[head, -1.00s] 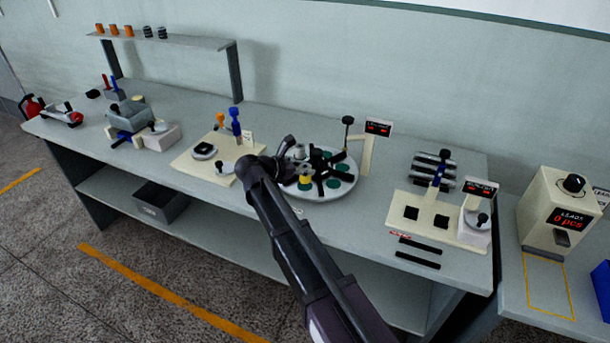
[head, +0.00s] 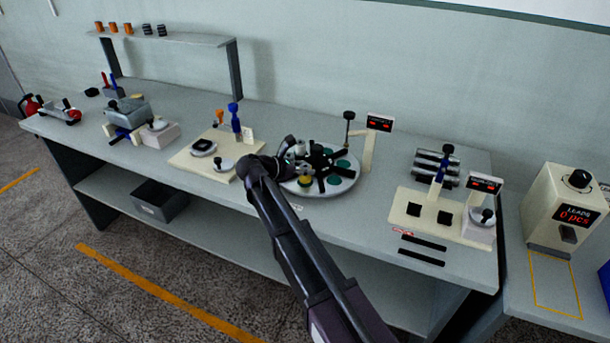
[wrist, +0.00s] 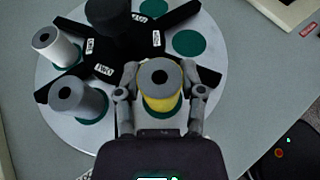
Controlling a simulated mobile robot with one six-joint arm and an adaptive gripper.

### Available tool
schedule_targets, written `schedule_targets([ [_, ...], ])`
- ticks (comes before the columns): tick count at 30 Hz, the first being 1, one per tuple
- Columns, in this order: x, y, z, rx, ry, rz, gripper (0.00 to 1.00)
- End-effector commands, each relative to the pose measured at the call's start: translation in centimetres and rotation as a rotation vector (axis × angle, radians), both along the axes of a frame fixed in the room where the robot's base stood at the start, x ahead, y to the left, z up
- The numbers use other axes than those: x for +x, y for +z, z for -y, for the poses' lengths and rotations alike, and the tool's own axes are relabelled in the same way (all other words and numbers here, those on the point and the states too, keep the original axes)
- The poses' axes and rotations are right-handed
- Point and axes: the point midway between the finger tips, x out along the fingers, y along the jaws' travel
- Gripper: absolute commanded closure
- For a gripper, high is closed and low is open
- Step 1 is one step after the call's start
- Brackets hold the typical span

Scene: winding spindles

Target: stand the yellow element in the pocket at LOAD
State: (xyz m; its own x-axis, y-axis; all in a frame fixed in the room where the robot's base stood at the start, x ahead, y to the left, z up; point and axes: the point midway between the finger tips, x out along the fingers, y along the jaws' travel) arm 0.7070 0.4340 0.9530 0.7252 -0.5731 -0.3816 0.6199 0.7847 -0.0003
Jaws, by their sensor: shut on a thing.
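The yellow element (wrist: 158,100) is upright between the fingers of my gripper (wrist: 160,92) in the wrist view. It has a grey top with a dark hole. A green disc shows around its lower edge; I cannot tell whether it touches the disc. In the head view the yellow element (head: 305,181) is low over the front of the round turntable (head: 340,188), beside my gripper (head: 296,172). The turntable has a black spider with white labels, too small to read surely, so I cannot tell which pocket is LOAD.
A white cylinder (wrist: 57,46) and a grey cylinder (wrist: 78,96) stand on the turntable to the left in the wrist view. A bare green disc (wrist: 189,43) lies at upper right. A black hub (wrist: 112,15) rises beyond my gripper. A post with a display (head: 379,124) stands behind the turntable.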

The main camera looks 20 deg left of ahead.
Motion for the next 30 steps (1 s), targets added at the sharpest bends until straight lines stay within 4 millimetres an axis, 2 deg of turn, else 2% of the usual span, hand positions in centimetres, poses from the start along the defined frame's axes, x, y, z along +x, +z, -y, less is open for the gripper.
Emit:
schedule_targets([
  [3, 0.00, -0.71, 0.00, 0.000, 0.000, 0.000, 0.98],
  [19, 0.00, -1.07, 0.00, 0.000, 0.000, 0.000, 0.98],
  [20, 0.00, -1.06, 0.00, 0.000, 0.000, 0.000, 0.46],
  [23, 0.00, -0.97, 0.00, 0.000, 0.000, 0.000, 0.16],
  [30, 0.05, -0.97, 0.04, 0.000, -0.001, 0.000, 0.15],
])
